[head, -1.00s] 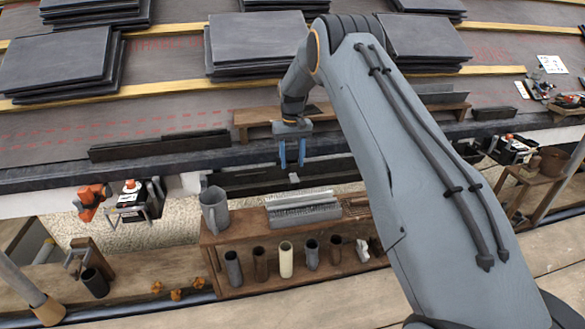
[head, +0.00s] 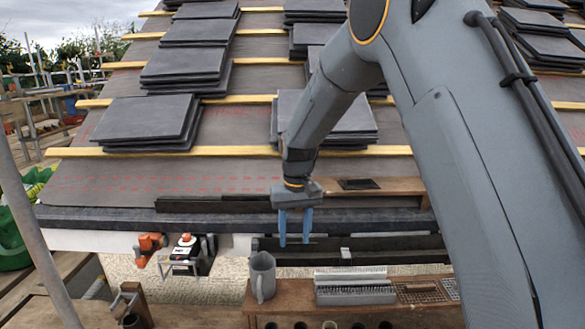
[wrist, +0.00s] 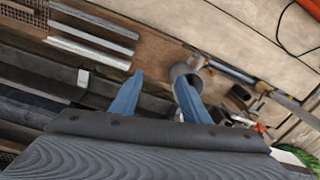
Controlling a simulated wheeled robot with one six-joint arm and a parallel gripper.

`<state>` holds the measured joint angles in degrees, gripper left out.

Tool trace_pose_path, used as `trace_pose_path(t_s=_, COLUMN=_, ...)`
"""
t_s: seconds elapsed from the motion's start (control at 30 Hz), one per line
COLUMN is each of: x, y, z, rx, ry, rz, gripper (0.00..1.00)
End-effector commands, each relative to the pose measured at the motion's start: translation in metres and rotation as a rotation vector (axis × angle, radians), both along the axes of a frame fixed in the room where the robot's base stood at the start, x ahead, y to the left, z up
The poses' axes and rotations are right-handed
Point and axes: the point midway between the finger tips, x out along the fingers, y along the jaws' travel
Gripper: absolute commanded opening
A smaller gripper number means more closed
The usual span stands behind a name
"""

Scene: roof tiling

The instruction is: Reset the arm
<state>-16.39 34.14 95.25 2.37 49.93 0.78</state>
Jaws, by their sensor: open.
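My gripper (head: 294,228) hangs from my arm in front of the eave, its two blue fingers pointing down. The fingers are apart with nothing between them. In the head view it is above and a little right of the grey jug (head: 262,277), which stands on the wooden bench (head: 290,294). In the wrist view both fingers (wrist: 157,92) show spread, and the jug (wrist: 186,70) is partly hidden behind the right finger.
Stacks of slate tiles (head: 147,122) lie on the roof along yellow battens (head: 215,151). An orange tool (head: 149,245) and a black device (head: 186,257) sit left of the jug. A grey brush-like block (head: 353,288) lies on the bench. A scaffold pole (head: 32,215) stands at left.

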Motion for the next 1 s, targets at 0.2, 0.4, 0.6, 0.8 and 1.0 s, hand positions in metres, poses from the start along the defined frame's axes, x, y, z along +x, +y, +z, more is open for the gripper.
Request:
trace_pose_path(t_s=0.2, x=-0.120, y=0.046, z=0.032, rx=0.016, ry=-0.008, rz=0.121, gripper=0.42)
trace_pose_path(t_s=0.4, x=-0.227, y=0.056, z=0.041, rx=0.029, ry=-0.012, rz=0.218, gripper=0.42)
trace_pose_path(t_s=0.6, x=-0.299, y=0.048, z=0.039, rx=0.036, ry=-0.015, rz=0.282, gripper=0.42)
trace_pose_path(t_s=0.8, x=-0.351, y=0.035, z=0.034, rx=0.041, ry=-0.015, rz=0.330, gripper=0.42)
trace_pose_path(t_s=1.0, x=-0.369, y=0.020, z=0.045, rx=0.040, ry=-0.016, rz=0.321, gripper=0.42)
